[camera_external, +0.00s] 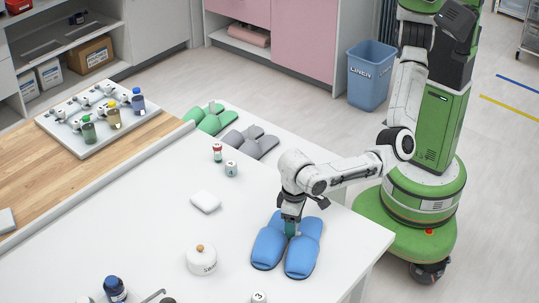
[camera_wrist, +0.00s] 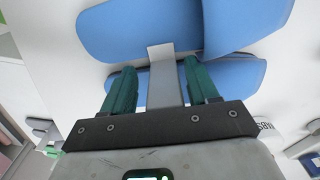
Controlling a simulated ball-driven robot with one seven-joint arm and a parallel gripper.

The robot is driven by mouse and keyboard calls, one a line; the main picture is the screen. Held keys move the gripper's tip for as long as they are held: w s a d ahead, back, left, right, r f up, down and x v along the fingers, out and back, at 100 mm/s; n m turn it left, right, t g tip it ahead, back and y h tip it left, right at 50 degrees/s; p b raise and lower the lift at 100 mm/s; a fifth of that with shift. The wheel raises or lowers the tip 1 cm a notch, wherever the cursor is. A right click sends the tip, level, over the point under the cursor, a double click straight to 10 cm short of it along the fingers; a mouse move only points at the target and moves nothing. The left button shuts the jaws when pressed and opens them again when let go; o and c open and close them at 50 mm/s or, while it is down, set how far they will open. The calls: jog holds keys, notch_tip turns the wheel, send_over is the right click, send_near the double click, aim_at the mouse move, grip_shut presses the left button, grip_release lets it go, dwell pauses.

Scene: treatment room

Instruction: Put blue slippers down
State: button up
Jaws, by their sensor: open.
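A pair of blue slippers (camera_external: 269,247) lies side by side on the white table (camera_external: 345,225), near its right corner. Their blue surfaces fill the upper part of the wrist view (camera_wrist: 150,30). My gripper (camera_external: 292,228) is over the middle of the pair, pointing down. In the wrist view its two teal fingers (camera_wrist: 158,75) are apart. A grey strip (camera_wrist: 163,85) stands between the fingers, with visible gaps on both sides. The fingertips overlap the slippers in that view; whether they touch them I cannot tell.
Grey slippers (camera_external: 251,141) and green slippers (camera_external: 209,118) lie at the table's far end. A lidded white pot (camera_external: 201,261), a white pad (camera_external: 205,201), a red-capped item (camera_external: 217,152) and a small jar (camera_external: 231,169) stand left of my arm. A blue bin (camera_external: 370,77) stands on the floor.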

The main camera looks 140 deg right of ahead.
notch_tip(320, 180, up, 12)
jog(key=shift+f, duration=0.1)
